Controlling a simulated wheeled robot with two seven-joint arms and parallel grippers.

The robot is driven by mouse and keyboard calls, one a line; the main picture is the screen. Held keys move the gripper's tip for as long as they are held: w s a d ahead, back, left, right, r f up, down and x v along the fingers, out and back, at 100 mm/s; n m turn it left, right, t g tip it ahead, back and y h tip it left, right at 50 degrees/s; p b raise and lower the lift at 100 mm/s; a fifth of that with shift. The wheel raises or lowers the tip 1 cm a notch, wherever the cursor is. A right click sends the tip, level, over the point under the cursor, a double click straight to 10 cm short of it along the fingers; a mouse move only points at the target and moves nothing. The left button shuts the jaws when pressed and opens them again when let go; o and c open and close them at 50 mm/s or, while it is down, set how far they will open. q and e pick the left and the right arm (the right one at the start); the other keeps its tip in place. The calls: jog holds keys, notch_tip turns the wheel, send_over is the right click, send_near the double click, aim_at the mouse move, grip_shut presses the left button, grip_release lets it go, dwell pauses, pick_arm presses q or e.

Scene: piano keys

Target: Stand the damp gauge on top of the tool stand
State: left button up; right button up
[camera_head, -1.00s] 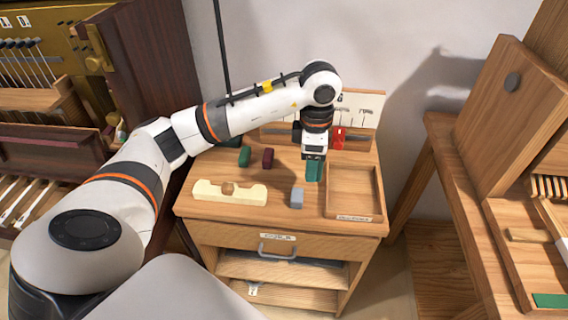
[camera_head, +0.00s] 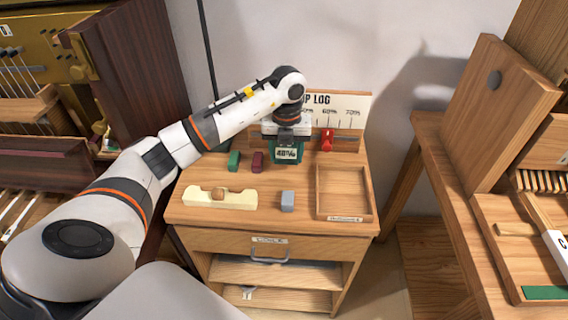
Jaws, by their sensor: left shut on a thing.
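The damp gauge is a teal block (camera_head: 278,156) with a white label reading about 48%, its face turned toward me. My left gripper (camera_head: 287,142) points down and is shut on its upper part. The gauge is upright over the back part of the wooden tool stand's top (camera_head: 262,219). I cannot tell whether its base touches the wood. The fingertips are partly hidden behind the label and gripper body. My right gripper is not in view.
A green block (camera_head: 234,161), a maroon block (camera_head: 257,162), a cream cradle (camera_head: 240,200), a grey block (camera_head: 287,201) and an open tray (camera_head: 318,190) are on the stand. A log board (camera_head: 353,107) with a red slider (camera_head: 327,140) stands behind.

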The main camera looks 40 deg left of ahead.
aim_at(286, 164)
pick_arm(q)
notch_tip(286, 164, down, 4)
jog(key=shift+f, duration=0.2)
jog(key=shift+f, duration=0.2)
jog(key=o, duration=1)
jog(key=shift+o, duration=0.2)
jog(key=shift+r, duration=0.1)
